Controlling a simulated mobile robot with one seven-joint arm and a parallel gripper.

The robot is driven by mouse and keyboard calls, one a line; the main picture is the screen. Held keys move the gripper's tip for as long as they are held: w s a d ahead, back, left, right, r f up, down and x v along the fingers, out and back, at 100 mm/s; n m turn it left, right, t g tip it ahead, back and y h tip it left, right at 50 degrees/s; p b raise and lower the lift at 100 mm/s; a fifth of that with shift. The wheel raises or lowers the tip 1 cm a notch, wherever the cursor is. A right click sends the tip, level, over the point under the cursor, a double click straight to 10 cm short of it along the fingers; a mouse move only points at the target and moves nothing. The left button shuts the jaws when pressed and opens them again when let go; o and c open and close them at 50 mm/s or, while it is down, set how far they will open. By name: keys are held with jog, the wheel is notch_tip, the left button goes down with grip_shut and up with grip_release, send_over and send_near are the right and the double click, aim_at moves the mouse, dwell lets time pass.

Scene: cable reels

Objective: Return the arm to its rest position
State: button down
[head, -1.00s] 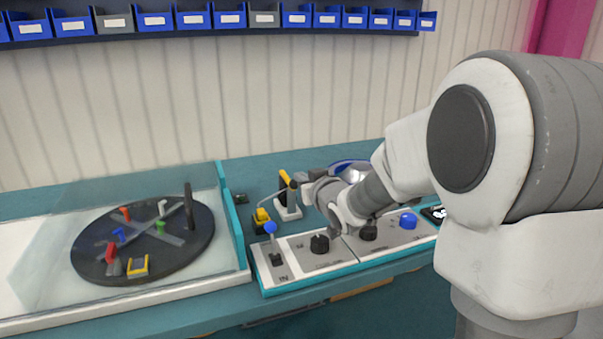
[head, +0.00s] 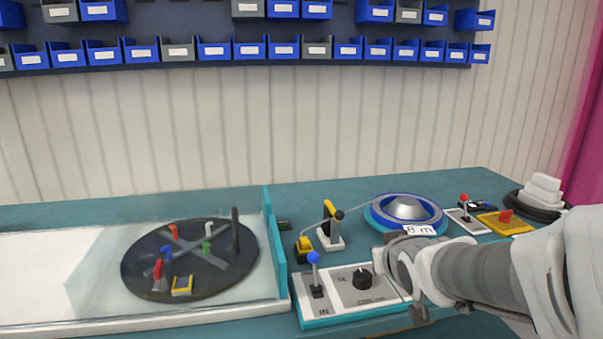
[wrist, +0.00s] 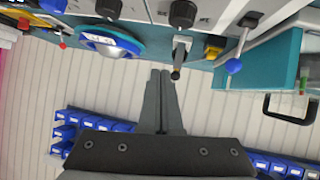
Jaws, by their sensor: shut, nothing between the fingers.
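My gripper (wrist: 161,74) shows in the wrist view with its two dark fingers together and nothing between them. Behind the fingertips in that view are the bench and the ribbed wall, seen upside down. In the head view my arm (head: 470,268) comes in from the right, over the front of the bench. Its wrist end hides part of the control panel (head: 345,292), and the fingers cannot be made out there. No contact with any object shows.
The blue cable reel (head: 407,208) stands behind my wrist, with a yellow-topped post (head: 331,224) to its left. A blue-knobbed lever (head: 314,275) and black dial (head: 362,279) are on the panel. The turntable (head: 150,272) sits behind clear guards at left. Bins (head: 214,50) line the wall.

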jog(key=s+a+m+g, duration=0.15)
jog(key=s+g, duration=0.45)
jog(key=s, duration=1.6)
notch_tip(320, 180, up, 21)
jog(key=p, duration=2.1)
jog(key=shift+s+a, duration=0.15)
jog(key=shift+s, duration=0.05)
